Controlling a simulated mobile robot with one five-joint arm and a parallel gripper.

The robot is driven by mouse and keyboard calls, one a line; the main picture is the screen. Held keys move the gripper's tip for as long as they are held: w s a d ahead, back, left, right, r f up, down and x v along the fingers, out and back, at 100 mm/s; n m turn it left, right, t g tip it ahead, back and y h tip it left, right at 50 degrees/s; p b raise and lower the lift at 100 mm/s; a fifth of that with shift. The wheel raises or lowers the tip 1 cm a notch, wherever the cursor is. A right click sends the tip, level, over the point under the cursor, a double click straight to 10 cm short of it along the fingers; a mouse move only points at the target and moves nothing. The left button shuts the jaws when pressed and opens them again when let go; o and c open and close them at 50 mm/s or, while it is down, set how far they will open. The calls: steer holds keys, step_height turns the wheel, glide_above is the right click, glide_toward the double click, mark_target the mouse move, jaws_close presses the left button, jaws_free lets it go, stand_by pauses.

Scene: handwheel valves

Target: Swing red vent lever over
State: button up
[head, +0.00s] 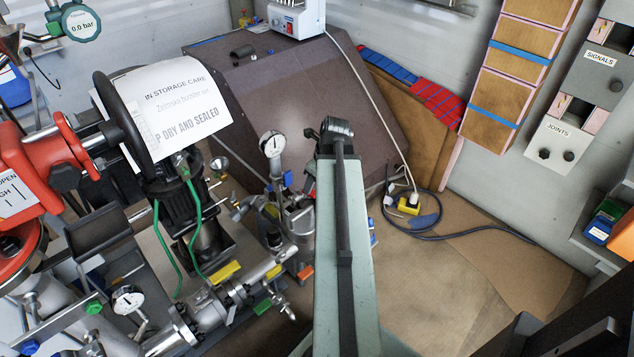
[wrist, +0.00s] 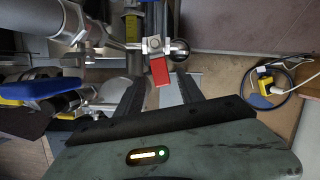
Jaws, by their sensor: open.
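A small red lever (wrist: 160,71) hangs from a silver valve fitting (wrist: 155,46) in the upper middle of the wrist view. My gripper (wrist: 160,88) is open, with one dark finger at each side of the lever's lower end in the picture. I cannot tell whether the lever is between the fingers or beyond them, and no contact shows.
A blue lever (wrist: 40,88) and silver pipes crowd the left of the wrist view. A dial gauge (head: 272,144) stands among fittings left of my arm. A yellow plug (head: 409,205) with a coiled cable lies on the right. The floor beyond it is mostly clear.

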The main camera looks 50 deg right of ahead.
steer(key=b+x, duration=0.3)
steer(key=x, duration=0.1)
steer(key=shift+f+b, duration=0.3)
steer(key=shift+r+p, duration=0.25)
steer(key=shift+p, duration=0.05)
steer(key=shift+f, duration=0.1)
